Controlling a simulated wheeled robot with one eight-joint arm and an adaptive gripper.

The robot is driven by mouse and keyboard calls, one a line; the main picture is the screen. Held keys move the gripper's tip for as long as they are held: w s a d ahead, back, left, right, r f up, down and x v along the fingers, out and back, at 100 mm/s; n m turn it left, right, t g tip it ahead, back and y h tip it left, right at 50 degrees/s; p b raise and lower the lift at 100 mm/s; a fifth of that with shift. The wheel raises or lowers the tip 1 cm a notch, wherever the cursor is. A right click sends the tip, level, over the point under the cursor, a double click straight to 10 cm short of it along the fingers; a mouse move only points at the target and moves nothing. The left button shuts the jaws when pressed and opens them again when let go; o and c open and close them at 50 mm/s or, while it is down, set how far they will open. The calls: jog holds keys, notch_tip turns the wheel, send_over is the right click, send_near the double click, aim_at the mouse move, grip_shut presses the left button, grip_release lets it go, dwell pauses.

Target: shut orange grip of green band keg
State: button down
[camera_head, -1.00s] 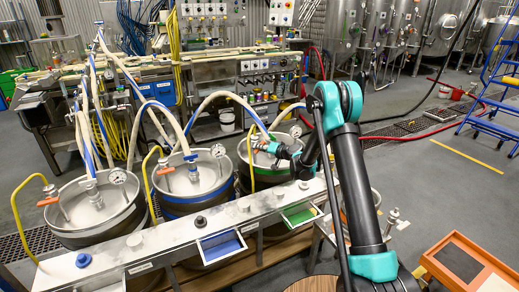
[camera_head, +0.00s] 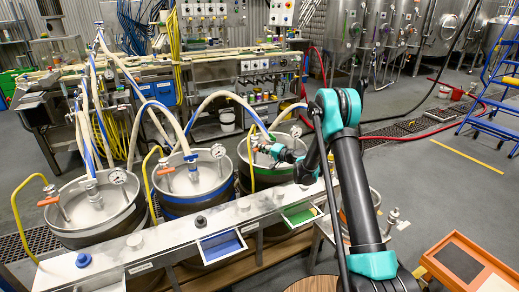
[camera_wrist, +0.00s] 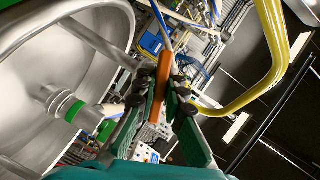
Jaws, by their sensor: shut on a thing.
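The green band keg (camera_head: 246,168) is the right one of three steel kegs in the head view, with a hose and coupler on its top. My gripper (camera_head: 262,149) is over this keg's top and covers part of its fittings. In the wrist view, the orange grip (camera_wrist: 160,84) stands between the two fingers of my gripper (camera_wrist: 163,100), which are shut on it. The keg's shiny top (camera_wrist: 40,90) fills the left of the wrist view, with a green-ringed fitting (camera_wrist: 72,112) on it. The valve's exact angle cannot be told.
The blue band keg (camera_head: 193,178) and another keg (camera_head: 95,212) stand to the left. A steel rail (camera_head: 170,235) runs in front of the kegs. A yellow hose (camera_wrist: 270,70) curves close by my gripper on the right in the wrist view.

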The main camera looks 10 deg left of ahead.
jog(key=shift+m+t+y, duration=0.3)
jog(key=shift+m+y, duration=0.5)
jog(key=shift+m, duration=1.1)
jog(key=shift+d, duration=0.1)
jog(key=c, duration=1.6)
grip_release()
jog(key=v, duration=1.2)
